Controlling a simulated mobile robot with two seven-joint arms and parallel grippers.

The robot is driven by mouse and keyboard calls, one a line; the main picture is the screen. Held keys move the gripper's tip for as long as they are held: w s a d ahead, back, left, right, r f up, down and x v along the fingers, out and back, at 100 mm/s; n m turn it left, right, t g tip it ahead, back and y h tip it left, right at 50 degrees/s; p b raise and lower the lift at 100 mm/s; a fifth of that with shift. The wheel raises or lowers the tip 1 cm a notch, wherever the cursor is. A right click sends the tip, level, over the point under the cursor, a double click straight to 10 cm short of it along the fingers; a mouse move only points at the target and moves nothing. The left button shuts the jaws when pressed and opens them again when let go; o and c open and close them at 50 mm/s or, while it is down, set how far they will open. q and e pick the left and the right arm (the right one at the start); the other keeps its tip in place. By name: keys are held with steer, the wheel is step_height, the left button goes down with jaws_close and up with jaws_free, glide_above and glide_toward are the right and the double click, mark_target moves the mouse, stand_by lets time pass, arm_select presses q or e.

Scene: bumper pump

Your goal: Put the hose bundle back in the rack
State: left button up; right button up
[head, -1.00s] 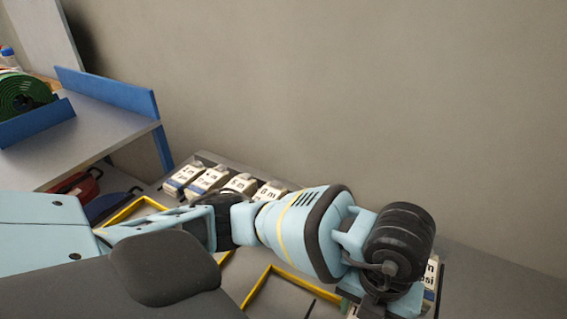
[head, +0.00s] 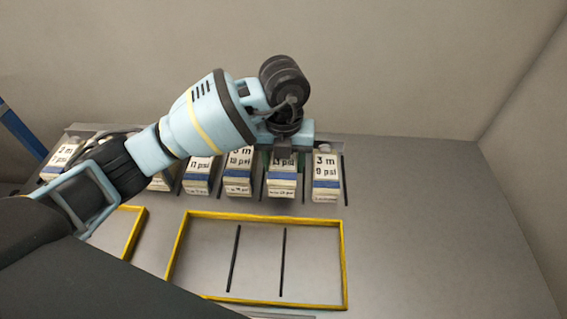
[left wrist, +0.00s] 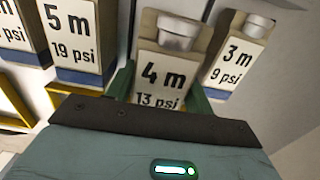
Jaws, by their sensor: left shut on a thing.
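A row of white-labelled hose bundles stands along the wall in a grey rack (head: 88,127). My left gripper (head: 284,147) comes down from above on the bundle labelled 13 psi (head: 283,178), second from the right. In the left wrist view this bundle reads 4 m, 13 psi (left wrist: 163,75), and green fingers lie on both sides of it, shut on it. It stands in line with its neighbours; I cannot tell whether its base is seated. The 3 m, 9 psi bundle (head: 326,175) is on its right. The 5 m, 19 psi bundle (left wrist: 75,42) is on its left. My right gripper is out of view.
A yellow-framed area (head: 345,262) with two black lines lies in front of the row. Another yellow frame (head: 133,232) is at the left, partly behind my arm. The grey surface right of the row is clear. A wall rises close behind.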

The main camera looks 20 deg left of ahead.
mark_target(284, 165)
arm_select(q)
steer(key=shift+w+a+f, duration=0.1)
steer(key=shift+w+a, duration=0.1)
steer(key=shift+w, duration=0.35)
steer(key=shift+w+a+f, duration=0.1)
steer(key=shift+w+a, duration=0.05)
steer(key=shift+w, duration=0.35)
step_height(284, 165, down, 3)
steer(key=shift+f, duration=0.1)
steer(key=shift+f, duration=0.2)
steer(key=o, duration=1.2)
steer(key=shift+o, duration=0.2)
steer(key=shift+r, duration=0.15)
step_height(284, 165, up, 11)
steer(key=shift+f+p, duration=0.1)
steer(key=shift+p, duration=0.2)
steer(key=shift+r, duration=0.65)
